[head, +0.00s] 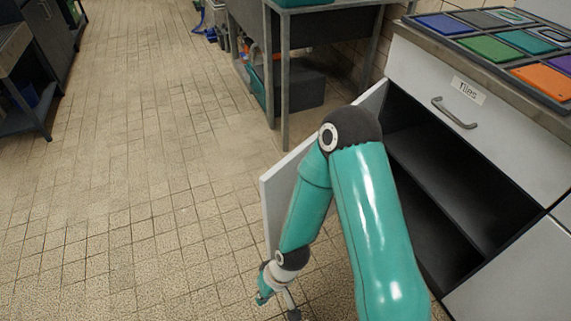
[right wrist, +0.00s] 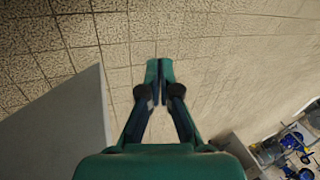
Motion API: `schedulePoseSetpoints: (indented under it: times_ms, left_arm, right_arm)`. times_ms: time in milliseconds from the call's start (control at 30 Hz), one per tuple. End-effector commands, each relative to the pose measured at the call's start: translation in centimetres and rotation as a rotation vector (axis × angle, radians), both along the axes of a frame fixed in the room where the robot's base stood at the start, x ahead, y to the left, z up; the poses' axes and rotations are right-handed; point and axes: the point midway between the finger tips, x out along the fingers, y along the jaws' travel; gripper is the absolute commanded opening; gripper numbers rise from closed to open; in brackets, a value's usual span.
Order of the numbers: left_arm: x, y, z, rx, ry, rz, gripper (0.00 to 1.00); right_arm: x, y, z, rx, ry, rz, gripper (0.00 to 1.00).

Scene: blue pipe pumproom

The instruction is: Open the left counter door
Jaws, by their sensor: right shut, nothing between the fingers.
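The left counter door (head: 277,189) is a pale panel that stands wide open, swung out from the counter to the left. The dark shelved inside of the cabinet (head: 440,175) shows behind it. My right arm crosses in front of the door and hides much of it. My right gripper (head: 265,297) is low, by the door's outer end, over the tiled floor. In the right wrist view its fingers (right wrist: 158,72) are shut together with nothing between them, and the door panel (right wrist: 60,128) stands to their left, apart from them. My left gripper is not in view.
Above the opening is a closed drawer (head: 510,120) with a grey handle and a "Tiles" label. Coloured tiles (head: 490,48) lie on the counter top. A metal table (head: 284,90) with bins beneath stands beyond the door. The tiled floor (head: 130,170) to the left is clear.

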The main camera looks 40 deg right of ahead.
Motion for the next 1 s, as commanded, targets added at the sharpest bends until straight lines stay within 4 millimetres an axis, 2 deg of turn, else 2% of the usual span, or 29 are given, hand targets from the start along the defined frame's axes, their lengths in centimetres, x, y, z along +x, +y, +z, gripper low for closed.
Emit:
schedulePoseSetpoints:
  times_ms: [33, 167, 233, 300, 400, 533, 600, 733, 867, 1000]
  left_arm:
    - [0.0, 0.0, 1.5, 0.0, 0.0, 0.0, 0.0]
    - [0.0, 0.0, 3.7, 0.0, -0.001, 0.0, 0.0]
    - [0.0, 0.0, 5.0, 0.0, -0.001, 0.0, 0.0]
    - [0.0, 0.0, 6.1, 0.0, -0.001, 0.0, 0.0]
    - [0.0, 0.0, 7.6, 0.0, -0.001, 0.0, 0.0]
    - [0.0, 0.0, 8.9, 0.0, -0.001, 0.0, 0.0]
    - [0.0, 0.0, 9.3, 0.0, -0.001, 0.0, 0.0]
    - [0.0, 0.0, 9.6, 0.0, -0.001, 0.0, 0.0]
    - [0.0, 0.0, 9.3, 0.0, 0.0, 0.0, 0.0]
    - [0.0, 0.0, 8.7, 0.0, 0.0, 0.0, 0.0]
  right_arm:
    - [1.8, -1.1, 3.4, -0.01, -0.044, 0.013, 0.0]
    - [5.0, -4.4, 11.6, -0.05, -0.136, 0.081, 0.0]
    - [6.1, -6.5, 16.5, -0.088, -0.183, 0.12, 0.0]
    - [6.6, -8.7, 21.5, -0.129, -0.225, 0.155, 0.0]
    - [6.4, -11.5, 27.9, -0.193, -0.273, 0.196, 0.0]
    - [5.1, -14.3, 34.3, -0.265, -0.309, 0.227, 0.0]
    - [4.3, -15.3, 36.6, -0.295, -0.32, 0.238, 0.0]
    - [3.3, -16.3, 38.7, -0.324, -0.326, 0.247, 0.0]
    - [3.3, -16.5, 38.3, -0.332, -0.324, 0.251, 0.0]
    - [3.9, -16.3, 36.4, -0.328, -0.321, 0.251, 0.0]
